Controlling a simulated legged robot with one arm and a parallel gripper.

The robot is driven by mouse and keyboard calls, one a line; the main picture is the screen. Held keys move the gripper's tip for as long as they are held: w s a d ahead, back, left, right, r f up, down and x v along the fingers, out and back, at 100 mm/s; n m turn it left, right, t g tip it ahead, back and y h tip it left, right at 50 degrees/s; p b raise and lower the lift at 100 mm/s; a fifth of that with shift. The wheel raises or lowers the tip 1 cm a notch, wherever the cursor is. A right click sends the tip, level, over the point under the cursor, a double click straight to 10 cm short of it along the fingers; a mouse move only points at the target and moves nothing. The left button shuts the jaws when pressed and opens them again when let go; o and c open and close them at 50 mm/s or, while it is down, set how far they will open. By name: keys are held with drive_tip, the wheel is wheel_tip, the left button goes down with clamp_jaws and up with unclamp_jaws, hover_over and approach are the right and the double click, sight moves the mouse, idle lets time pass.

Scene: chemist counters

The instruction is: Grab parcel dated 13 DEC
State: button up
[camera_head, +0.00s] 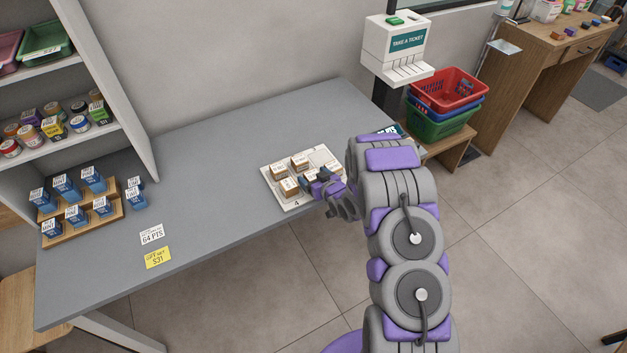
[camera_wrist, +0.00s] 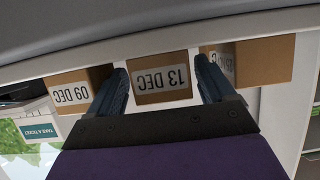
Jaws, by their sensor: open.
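The parcel labelled 13 DEC (camera_wrist: 162,80) is a small brown box with a white label, upside down in the wrist view. It sits between the two dark fingers of my gripper (camera_wrist: 161,70). The fingers are open, one on each side of it; I cannot tell whether either touches it. A parcel labelled 09 DEC (camera_wrist: 72,92) is to its left, and another parcel (camera_wrist: 262,62) with a partly hidden label is to its right. In the head view my gripper (camera_head: 322,183) is at a white tray (camera_head: 294,206) of small boxes (camera_head: 289,186); labels there are unreadable.
The tray is on a grey counter (camera_head: 215,150). Blue boxes (camera_head: 67,187) stand on a wooden stepped stand at left, near price cards (camera_head: 157,257). A ticket dispenser (camera_head: 398,45) and stacked baskets (camera_head: 448,90) are beyond the counter's right end. The counter's middle is clear.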

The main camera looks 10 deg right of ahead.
drive_tip(key=shift+w+a, duration=0.1)
drive_tip(key=shift+a, duration=0.05)
drive_tip(key=shift+c, duration=0.3)
drive_tip(key=shift+a, duration=0.1)
drive_tip(key=shift+c, duration=0.7)
drive_tip(key=c, duration=0.9)
